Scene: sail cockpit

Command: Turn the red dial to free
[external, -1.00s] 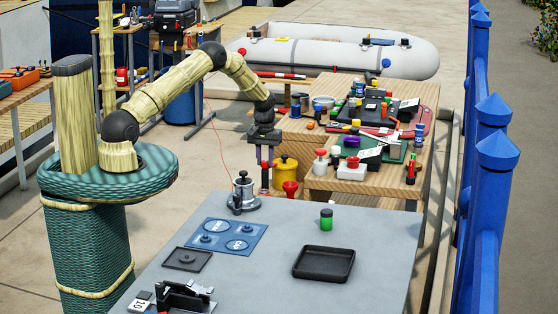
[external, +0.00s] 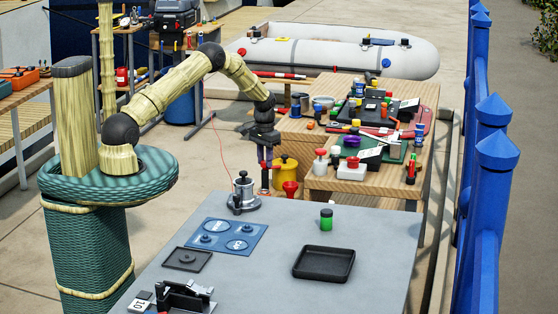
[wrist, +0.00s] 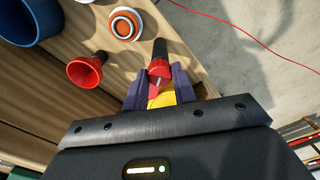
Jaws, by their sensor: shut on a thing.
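My gripper (wrist: 160,88) points down beside the wooden table's near left corner, and it also shows in the external view (external: 268,164). In the wrist view its two purple fingers are closed around a small part with a red body (wrist: 160,68), a pale line on it and a black end (wrist: 159,48). I take this for the red dial. A yellow surface (wrist: 162,95) shows between the fingers. In the external view the red part is small and mostly hidden by the fingers. I cannot read any "free" mark or the dial's setting.
A red funnel-shaped thing (wrist: 85,72) and a white-and-orange round thing (wrist: 124,24) stand close by on the wood. A yellow pot (external: 285,172) stands right of my gripper. Many small objects crowd the wooden table.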

